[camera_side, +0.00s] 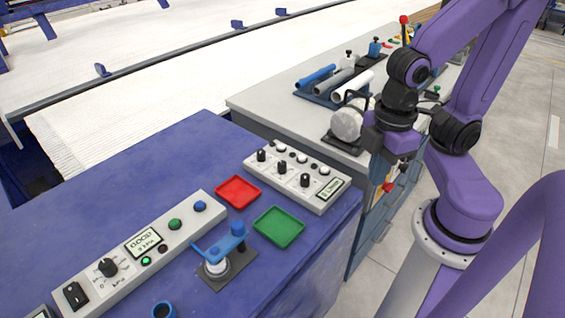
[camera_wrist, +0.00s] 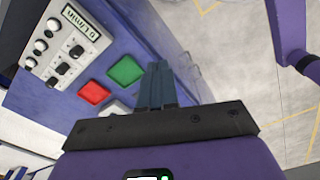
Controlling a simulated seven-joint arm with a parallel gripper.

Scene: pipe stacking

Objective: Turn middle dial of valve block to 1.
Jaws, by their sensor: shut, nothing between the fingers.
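The valve block (camera_side: 324,199) is a white box on the blue bench, with a row of three black dials and a display that seems to read 0 L/min. Its middle dial (camera_side: 283,168) sits between the other two; the setting is too small to read. In the wrist view the valve block (camera_wrist: 86,22) is at the upper left, with its middle dial (camera_wrist: 63,68) in view. My gripper (camera_wrist: 158,68) is shut and empty, pointing down beside the bench edge. It is apart from the valve block, which lies to its left in both views. In the side view its fingertips are hard to make out.
A red tray (camera_side: 238,191) and a green tray (camera_side: 279,227) lie beside the valve block. A blue lever valve (camera_side: 225,243) and a long control panel (camera_side: 140,255) stand nearer the camera. A grey bench (camera_side: 280,110) behind carries pipes on a rack.

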